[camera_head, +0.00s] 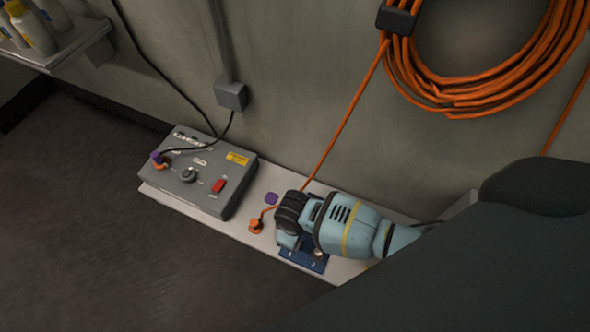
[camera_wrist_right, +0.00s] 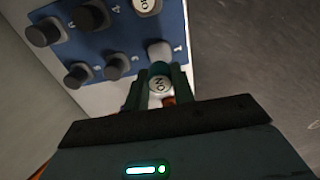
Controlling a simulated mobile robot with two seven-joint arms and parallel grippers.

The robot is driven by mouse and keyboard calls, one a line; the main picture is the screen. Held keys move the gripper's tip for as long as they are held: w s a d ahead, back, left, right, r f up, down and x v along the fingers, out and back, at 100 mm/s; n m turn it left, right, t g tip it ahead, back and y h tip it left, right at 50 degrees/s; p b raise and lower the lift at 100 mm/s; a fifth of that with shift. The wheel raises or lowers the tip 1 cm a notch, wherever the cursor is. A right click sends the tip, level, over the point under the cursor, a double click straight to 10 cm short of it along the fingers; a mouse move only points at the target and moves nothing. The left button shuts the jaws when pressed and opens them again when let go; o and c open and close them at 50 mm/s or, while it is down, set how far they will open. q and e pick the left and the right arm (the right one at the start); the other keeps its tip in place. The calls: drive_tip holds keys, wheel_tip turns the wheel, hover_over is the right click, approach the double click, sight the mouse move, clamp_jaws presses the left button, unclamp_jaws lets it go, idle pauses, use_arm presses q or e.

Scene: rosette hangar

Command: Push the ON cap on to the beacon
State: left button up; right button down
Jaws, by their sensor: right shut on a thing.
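The ON cap (camera_wrist_right: 160,84), a small pale round cap marked ON, sits between the fingertips of my right gripper (camera_wrist_right: 158,92), which is shut on it. Just past the fingers, a plain light-grey stub (camera_wrist_right: 160,50) stands on a blue panel (camera_wrist_right: 120,35); I cannot tell whether cap and stub touch. I cannot tell which part is the beacon. In the head view my right gripper (camera_head: 288,240) comes from the right, over the blue panel (camera_head: 312,262), and hides much of it. My left gripper is not in view.
Several dark knobs (camera_wrist_right: 78,75) and another ON cap (camera_wrist_right: 146,4) are on the panel. A grey control box (camera_head: 198,172) with a red switch stands left on the pale shelf (camera_head: 232,225). An orange plug (camera_head: 256,225) and a purple piece (camera_head: 271,198) lie between. Orange cable (camera_head: 440,100) hangs behind.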

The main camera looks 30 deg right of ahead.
drive_tip(key=shift+r+p, duration=0.45)
drive_tip(key=shift+r, duration=0.15)
drive_tip(key=shift+s+d, duration=0.1)
drive_tip(key=shift+d, duration=0.3)
drive_tip(key=s+d+r, duration=0.2)
drive_tip(key=d+r, duration=0.1)
drive_tip(key=d, duration=0.2)
drive_tip(key=s+d+r, duration=0.3)
drive_tip(key=d+r, duration=0.1)
drive_tip(key=d, duration=0.2)
drive_tip(key=s+d+r, duration=0.2)
drive_tip(key=d+r, duration=0.1)
drive_tip(key=d, duration=0.3)
drive_tip(key=shift+s+d+r, duration=0.15)
drive_tip(key=shift+s+r, duration=0.05)
drive_tip(key=shift+s, duration=0.1)
drive_tip(key=shift+s+d+r, duration=0.15)
drive_tip(key=shift+s+r, duration=0.05)
drive_tip(key=shift+r, duration=0.1)
